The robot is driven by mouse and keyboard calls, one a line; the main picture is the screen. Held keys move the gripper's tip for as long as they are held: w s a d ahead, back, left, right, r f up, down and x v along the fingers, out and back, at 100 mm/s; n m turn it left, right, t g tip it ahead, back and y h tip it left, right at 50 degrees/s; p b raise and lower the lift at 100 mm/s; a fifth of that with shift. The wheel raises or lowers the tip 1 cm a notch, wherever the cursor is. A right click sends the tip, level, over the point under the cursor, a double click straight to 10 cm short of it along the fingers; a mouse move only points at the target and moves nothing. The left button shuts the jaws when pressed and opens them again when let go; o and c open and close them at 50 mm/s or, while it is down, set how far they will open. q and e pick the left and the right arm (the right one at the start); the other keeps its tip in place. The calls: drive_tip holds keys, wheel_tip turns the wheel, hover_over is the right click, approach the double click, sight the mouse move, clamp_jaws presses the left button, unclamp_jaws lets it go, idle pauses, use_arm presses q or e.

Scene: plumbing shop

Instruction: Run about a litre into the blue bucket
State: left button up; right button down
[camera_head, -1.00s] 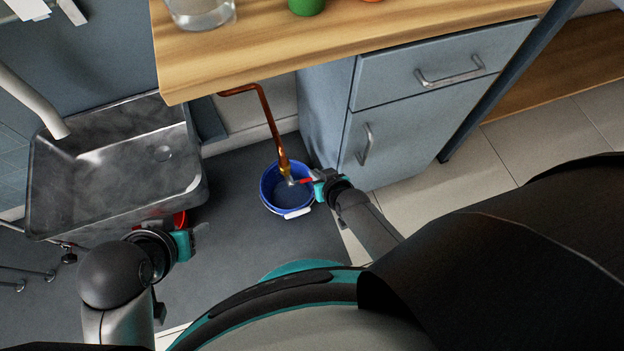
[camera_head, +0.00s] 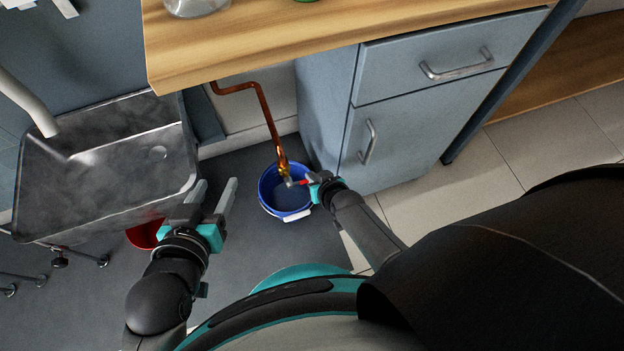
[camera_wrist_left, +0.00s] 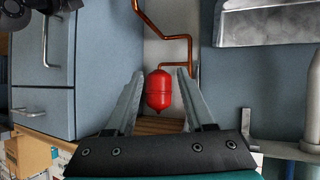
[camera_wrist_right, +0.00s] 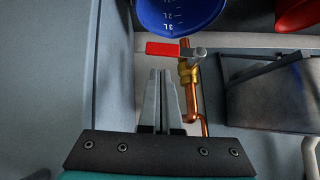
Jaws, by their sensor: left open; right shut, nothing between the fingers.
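The blue bucket (camera_head: 267,192) stands on the floor under the copper pipe; in the right wrist view the blue bucket (camera_wrist_right: 180,14) shows litre marks inside. A brass valve (camera_wrist_right: 187,70) at the pipe's end has a red lever (camera_wrist_right: 161,48) lying crosswise to the pipe. No water stream can be made out, and the level in the bucket is unclear. My right gripper (camera_wrist_right: 162,72) is shut and empty, its tips just short of the lever. My left gripper (camera_head: 214,186) is open and empty, left of the bucket and apart from it.
A grey metal sink (camera_head: 100,190) is at the left, with a red bucket (camera_head: 143,235) on the floor by it. A wooden counter (camera_head: 330,30) and blue-grey cabinet (camera_head: 410,120) stand behind. A red tank (camera_wrist_left: 159,90) shows in the left wrist view.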

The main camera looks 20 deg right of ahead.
use_arm(q)
drive_tip(key=shift+w+d+r+t+h+b, duration=0.1)
drive_tip(key=shift+d+r+t+h+b, duration=0.2)
drive_tip(key=shift+d+t, duration=0.3)
drive_tip(key=shift+d+r+t+h+b, duration=0.3)
drive_tip(key=shift+d+t, duration=0.15)
drive_tip(key=shift+t, duration=0.15)
use_arm(e)
drive_tip(key=shift+a+f, duration=0.1)
drive_tip(key=shift+f, duration=0.7)
